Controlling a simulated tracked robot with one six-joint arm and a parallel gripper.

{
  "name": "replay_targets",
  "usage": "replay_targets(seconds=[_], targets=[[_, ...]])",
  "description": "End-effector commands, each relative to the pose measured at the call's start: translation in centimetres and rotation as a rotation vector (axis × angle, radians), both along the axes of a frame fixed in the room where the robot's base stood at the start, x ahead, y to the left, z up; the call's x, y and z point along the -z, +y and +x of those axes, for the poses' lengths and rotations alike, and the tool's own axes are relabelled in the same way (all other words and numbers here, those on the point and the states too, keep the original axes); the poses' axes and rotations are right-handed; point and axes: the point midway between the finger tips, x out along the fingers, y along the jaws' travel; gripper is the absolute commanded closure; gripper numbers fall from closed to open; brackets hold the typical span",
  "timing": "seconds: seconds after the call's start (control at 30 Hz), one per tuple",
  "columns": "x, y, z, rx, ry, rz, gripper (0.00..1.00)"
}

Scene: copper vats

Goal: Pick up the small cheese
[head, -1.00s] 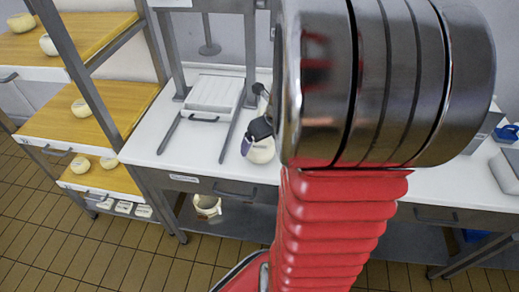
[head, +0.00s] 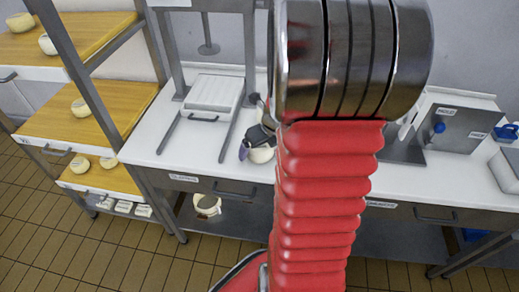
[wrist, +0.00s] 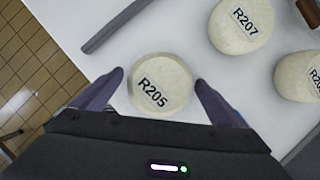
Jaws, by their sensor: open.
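A pale round cheese marked R205 (wrist: 161,84) stands on the white worktop in the wrist view. My gripper (wrist: 158,77) is open, with one dark purple finger on each side of this cheese. A small gap shows between the cheese and each finger. In the head view a pale cheese (head: 262,155) shows beside a purple finger, partly hidden by my arm. A cheese marked R207 (wrist: 241,25) and another with a partly cut-off label (wrist: 300,77) stand to the right in the wrist view.
A white press tray (head: 215,92) with metal rails is on the worktop (head: 150,135). A shelf rack with cheeses (head: 75,130) stands at the left. A grey box (head: 455,120) stands at the right.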

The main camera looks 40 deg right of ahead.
Motion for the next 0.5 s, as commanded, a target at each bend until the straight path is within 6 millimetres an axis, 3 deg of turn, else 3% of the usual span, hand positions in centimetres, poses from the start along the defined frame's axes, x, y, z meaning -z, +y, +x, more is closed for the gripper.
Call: replay_targets(seconds=[0.13, 0.5], targets=[[-0.01, 0.0, -0.01, 0.0, 0.0, 0.0, 0.08], [-0.01, -0.01, -0.01, 0.0, 0.0, 0.0, 0.34]])
